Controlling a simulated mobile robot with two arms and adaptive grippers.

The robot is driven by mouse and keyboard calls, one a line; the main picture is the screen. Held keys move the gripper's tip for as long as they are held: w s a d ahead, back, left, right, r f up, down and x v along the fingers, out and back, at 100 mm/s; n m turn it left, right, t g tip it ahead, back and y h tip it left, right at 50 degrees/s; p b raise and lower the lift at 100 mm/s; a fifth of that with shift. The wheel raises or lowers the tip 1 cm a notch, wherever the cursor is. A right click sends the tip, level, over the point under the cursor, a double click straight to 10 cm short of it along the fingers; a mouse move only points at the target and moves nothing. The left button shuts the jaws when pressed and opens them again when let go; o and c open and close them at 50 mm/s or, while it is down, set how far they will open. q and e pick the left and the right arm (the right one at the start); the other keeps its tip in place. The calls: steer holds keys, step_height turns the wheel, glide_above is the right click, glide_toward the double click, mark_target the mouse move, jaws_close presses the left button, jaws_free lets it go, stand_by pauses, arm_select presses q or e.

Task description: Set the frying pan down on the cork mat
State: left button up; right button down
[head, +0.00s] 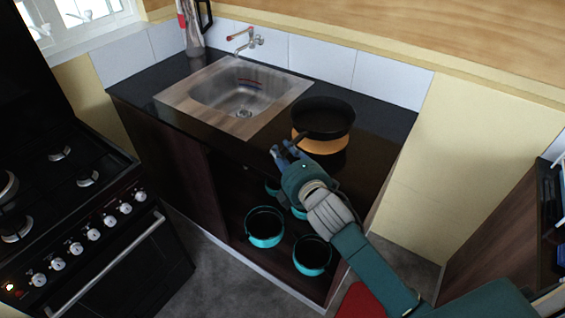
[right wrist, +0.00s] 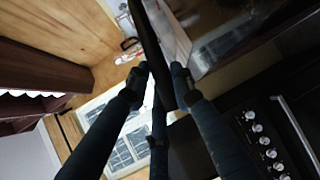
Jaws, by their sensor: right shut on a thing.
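The frying pan (head: 322,116) is dark and round, roughly level over the right part of the black counter, with its handle toward my right gripper. The tan-orange cork mat (head: 320,146) shows as a crescent below the pan's near side; the pan hides the rest. I cannot tell whether the pan touches the mat. My right gripper (head: 284,152) is shut on the pan's handle. In the right wrist view the gripper's fingers (right wrist: 162,78) close on a dark, narrow part of the pan (right wrist: 153,45). My left gripper is not in view.
A sink (head: 243,95) with a tap (head: 243,40) is left of the pan. A black stove (head: 75,190) stands at the left. Teal pots (head: 265,228) sit on the open shelf below the counter. A tall container (head: 192,30) stands at the back left.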

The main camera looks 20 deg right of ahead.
steer(key=shift+f, duration=1.9)
steer(key=c, duration=1.9)
jaws_free()
steer(key=shift+s+f, duration=0.1)
steer(key=shift+f, duration=0.2)
steer(key=o, duration=0.4)
steer(key=shift+o, duration=0.2)
steer(key=shift+r, duration=0.1)
steer(key=shift+s, duration=0.1)
steer(key=b+v, duration=0.2)
steer(key=v, duration=0.9)
steer(key=shift+s+r, duration=0.2)
steer(key=shift+s, duration=0.2)
